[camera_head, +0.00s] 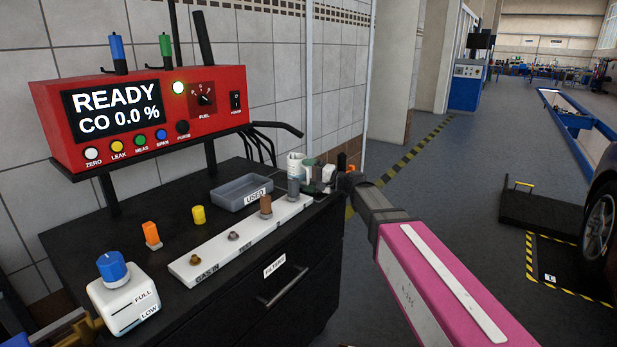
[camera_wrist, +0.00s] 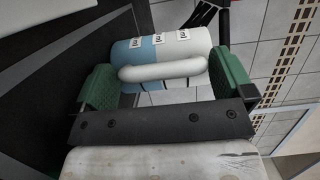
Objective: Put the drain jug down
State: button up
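The drain jug is a white and pale-blue cylinder with small labels and a white handle; it fills the gap between my gripper's green fingers in the wrist view (camera_wrist: 184,47). In the head view the jug (camera_head: 295,164) is small, at the far right end of the black cabinet top, partly hidden by my gripper (camera_head: 309,172). The fingers lie against both sides of the jug, so my gripper (camera_wrist: 166,84) appears shut on it. I cannot tell whether the jug's base touches the cabinet top.
The black cabinet (camera_head: 180,225) carries a grey tray marked USED (camera_head: 228,194), a long white fitting block (camera_head: 215,255), orange and yellow plugs, and a white bottle with a blue cap (camera_head: 128,298). The red READY analyser (camera_head: 150,115) stands behind. Open floor lies right.

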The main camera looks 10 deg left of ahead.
jog(key=shift+r, duration=0.1)
jog(key=shift+d, duration=0.3)
jog(key=s+d, duration=0.1)
jog(key=d, duration=1)
jog(key=shift+s, duration=0.4)
jog(key=shift+d, duration=0.15)
